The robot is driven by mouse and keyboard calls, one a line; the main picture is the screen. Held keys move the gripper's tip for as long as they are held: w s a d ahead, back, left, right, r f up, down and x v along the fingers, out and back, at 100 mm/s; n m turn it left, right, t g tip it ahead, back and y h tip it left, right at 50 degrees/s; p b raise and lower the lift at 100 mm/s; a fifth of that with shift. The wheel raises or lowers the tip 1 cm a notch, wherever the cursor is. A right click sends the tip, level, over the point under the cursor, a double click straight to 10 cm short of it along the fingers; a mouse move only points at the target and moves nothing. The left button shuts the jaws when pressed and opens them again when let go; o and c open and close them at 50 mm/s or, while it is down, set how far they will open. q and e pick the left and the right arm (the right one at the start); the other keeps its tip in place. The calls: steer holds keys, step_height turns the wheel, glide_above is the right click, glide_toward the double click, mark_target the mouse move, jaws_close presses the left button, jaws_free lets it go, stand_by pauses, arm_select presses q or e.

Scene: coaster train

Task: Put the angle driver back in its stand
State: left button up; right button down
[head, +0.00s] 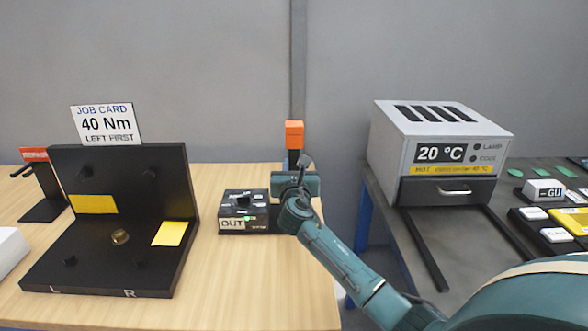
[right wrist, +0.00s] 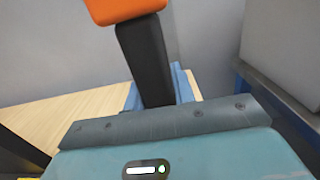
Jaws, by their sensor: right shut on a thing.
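The angle driver, with an orange block end (head: 294,134) and a dark body, is held upright in my right gripper (head: 298,180). In the right wrist view its orange end (right wrist: 125,8) and black shaft (right wrist: 147,60) rise beyond the jaws, which are shut on it. The gripper is beside and partly in front of a dark box marked OUT (head: 240,222). A black stand with an orange label (head: 42,182) is at the far left of the wooden table; I cannot tell for sure whether it is the driver's stand. My left gripper is out of view.
A black angled fixture (head: 172,200) with yellow notes and a job card (head: 106,124) stands on the wooden table (head: 262,290). Across a gap at right, a grey table (head: 375,235) bears a grey heater box (head: 390,140) and small parts.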

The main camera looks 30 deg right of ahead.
steer(key=shift+w+d+r, duration=0.35)
steer(key=shift+w+d, duration=0.1)
steer(key=shift+w, duration=0.25)
stand_by(0.6)
steer(key=shift+f+b, duration=0.45)
steer(key=shift+f, duration=0.45)
stand_by(1.3)
steer(key=c, duration=1.1)
jaws_free()
steer(key=shift+s+f, duration=0.1)
steer(key=shift+f, duration=0.35)
steer(key=v, duration=1.3)
steer(key=shift+a+r, duration=0.15)
steer(key=shift+r, duration=0.05)
